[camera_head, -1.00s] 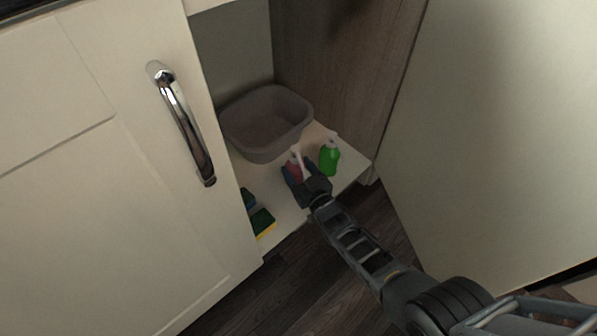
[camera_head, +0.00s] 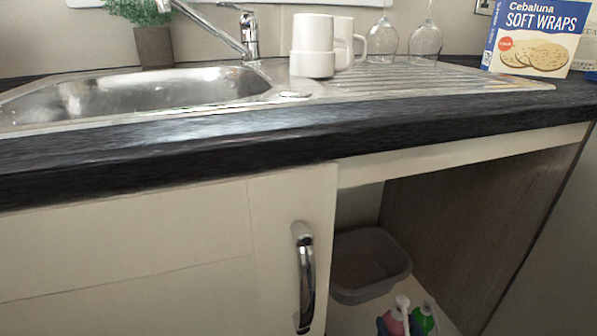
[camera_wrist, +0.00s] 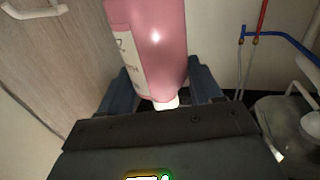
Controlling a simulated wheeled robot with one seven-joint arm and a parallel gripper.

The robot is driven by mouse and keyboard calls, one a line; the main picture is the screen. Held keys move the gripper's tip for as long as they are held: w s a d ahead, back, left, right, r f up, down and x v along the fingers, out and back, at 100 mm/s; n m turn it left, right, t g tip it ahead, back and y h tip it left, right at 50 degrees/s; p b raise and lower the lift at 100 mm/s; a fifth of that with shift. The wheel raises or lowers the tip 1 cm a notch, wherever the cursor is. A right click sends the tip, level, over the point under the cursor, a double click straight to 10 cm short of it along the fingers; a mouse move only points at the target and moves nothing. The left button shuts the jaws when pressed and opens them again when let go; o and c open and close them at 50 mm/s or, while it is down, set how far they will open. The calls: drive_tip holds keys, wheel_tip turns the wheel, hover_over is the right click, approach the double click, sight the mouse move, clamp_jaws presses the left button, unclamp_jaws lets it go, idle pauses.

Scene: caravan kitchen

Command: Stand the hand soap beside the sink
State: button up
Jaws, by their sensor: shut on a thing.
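The hand soap, a pink bottle with a white top and a pale label (camera_wrist: 150,45), fills the upper middle of the wrist view. My gripper (camera_wrist: 163,82) is shut on it, with one dark blue finger on each side. The steel sink (camera_head: 140,92) is set in the dark worktop (camera_head: 250,135) above.
The cupboard door (camera_head: 285,235) is left of the opening. White mugs (camera_head: 313,50), wine glasses (camera_head: 425,42) and a Soft Wraps box (camera_head: 530,42) crowd the drainer side.

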drive_tip(key=s+r+p, duration=0.4)
drive_tip(key=r+p, duration=0.9)
drive_tip(key=p, duration=0.1)
drive_tip(key=s+r+p, duration=0.4)
drive_tip(key=r+p, duration=0.9)
drive_tip(key=p, duration=0.1)
drive_tip(key=shift+s+r+h, duration=0.25)
drive_tip(key=shift+s+h, duration=0.05)
drive_tip(key=shift+s, duration=0.05)
drive_tip(key=shift+f, duration=0.1)
drive_tip(key=shift+a, duration=0.2)
